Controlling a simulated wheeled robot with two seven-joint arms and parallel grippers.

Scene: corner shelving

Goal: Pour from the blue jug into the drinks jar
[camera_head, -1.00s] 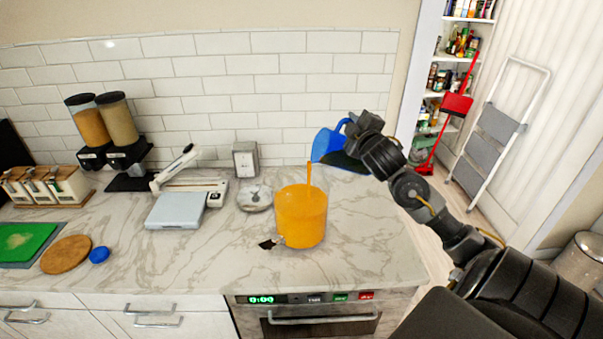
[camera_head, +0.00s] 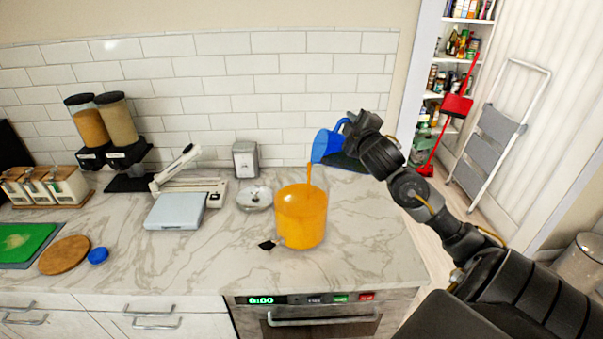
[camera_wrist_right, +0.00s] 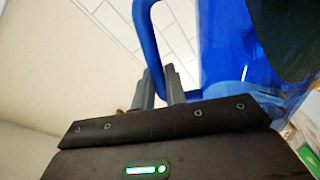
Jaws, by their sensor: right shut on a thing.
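The blue jug (camera_head: 327,146) is tilted with its mouth down to the left, above and behind the drinks jar (camera_head: 301,222). An orange stream (camera_head: 309,174) runs from it into the jar, which stands upright on the counter and looks orange almost to its rim. My right gripper (camera_head: 354,124) is shut on the jug's handle. In the right wrist view the fingers (camera_wrist_right: 161,88) meet at the blue handle (camera_wrist_right: 147,40), with the jug's body (camera_wrist_right: 228,60) to the right. My left gripper is not in view.
A small dark piece (camera_head: 267,245) lies by the jar's foot. A metal dish (camera_head: 254,198), a napkin holder (camera_head: 245,160) and a slicer-like device (camera_head: 187,193) stand to the left. The counter's front right is clear.

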